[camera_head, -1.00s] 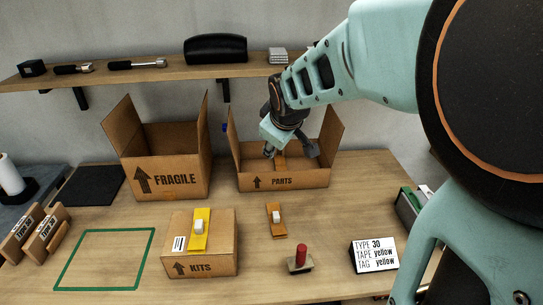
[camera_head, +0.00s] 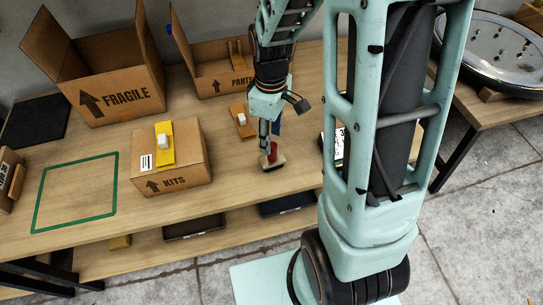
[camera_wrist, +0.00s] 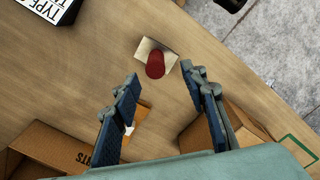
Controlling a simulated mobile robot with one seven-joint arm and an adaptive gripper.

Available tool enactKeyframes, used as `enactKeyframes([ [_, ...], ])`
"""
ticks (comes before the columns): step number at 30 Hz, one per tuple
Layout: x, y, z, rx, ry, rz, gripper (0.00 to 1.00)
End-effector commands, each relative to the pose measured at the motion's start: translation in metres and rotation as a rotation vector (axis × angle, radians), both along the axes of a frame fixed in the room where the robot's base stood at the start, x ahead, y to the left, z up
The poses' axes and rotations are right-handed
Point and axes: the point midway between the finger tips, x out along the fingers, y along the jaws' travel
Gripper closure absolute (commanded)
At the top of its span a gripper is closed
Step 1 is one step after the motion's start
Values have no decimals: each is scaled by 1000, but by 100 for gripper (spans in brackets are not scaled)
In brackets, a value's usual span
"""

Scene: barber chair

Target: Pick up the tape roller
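A tool with an upright red handle on a pale block, likely the tape roller (camera_head: 273,150), stands on the table right of the KITS box. The wrist view shows it from above as a red knob on a pale rectangular base (camera_wrist: 155,64). My gripper (camera_head: 268,136) points down just above and behind it. In the wrist view my gripper (camera_wrist: 160,72) has its two blue-grey fingers spread, with the red handle ahead between their tips. Nothing is held. Whether a finger touches the tool is unclear.
The KITS box (camera_head: 180,178) carries a yellow strip with a white piece (camera_head: 164,142). An orange piece (camera_head: 238,122) lies behind my gripper. The PARTS box (camera_head: 212,85) and FRAGILE box (camera_head: 120,105) stand behind. A green outline (camera_head: 75,158) marks clear table. My arm partly hides the sign (camera_head: 339,145).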

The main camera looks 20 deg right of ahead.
Motion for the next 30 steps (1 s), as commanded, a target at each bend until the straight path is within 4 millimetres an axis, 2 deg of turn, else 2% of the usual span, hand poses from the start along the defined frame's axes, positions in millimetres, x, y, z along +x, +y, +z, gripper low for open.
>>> enactKeyframes([
  [7,1,-2,-20,-1,2,-1,60],
  [15,3,-5,-55,-1,2,-1,60],
  [25,4,-5,-61,-1,-2,-1,60],
  [30,4,-5,-60,-1,-2,-1,78],
])
